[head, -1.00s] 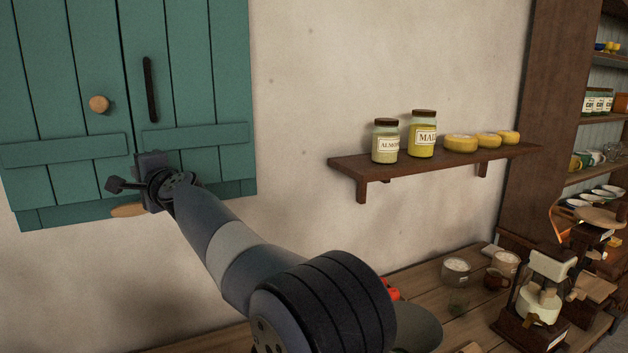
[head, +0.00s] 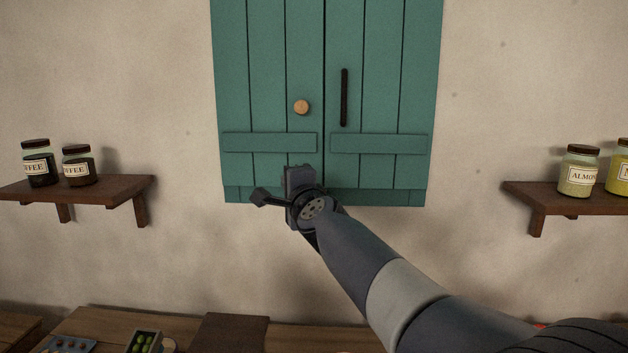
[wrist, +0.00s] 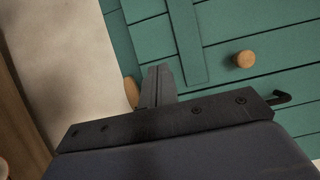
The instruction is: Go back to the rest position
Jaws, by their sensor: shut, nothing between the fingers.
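My gripper (head: 262,197) is raised in front of the lower edge of a green wall cabinet (head: 270,80) in the head view. In the wrist view its fingers (wrist: 158,86) are together with nothing between them. The cabinet's two doors look closed. The left door has a round wooden knob (head: 301,107) and the right door a black bar handle (head: 344,97). The knob also shows in the wrist view (wrist: 244,59). A piece of a wooden thing (wrist: 131,92) shows beside the fingers in the wrist view; most of it is hidden.
A left shelf (head: 80,190) holds two coffee jars (head: 39,164). A right shelf (head: 545,196) holds an almond jar (head: 578,172) and another jar. Below is a wooden counter (head: 110,325) with a small box of green things (head: 144,342). The wall between cabinet and shelves is bare.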

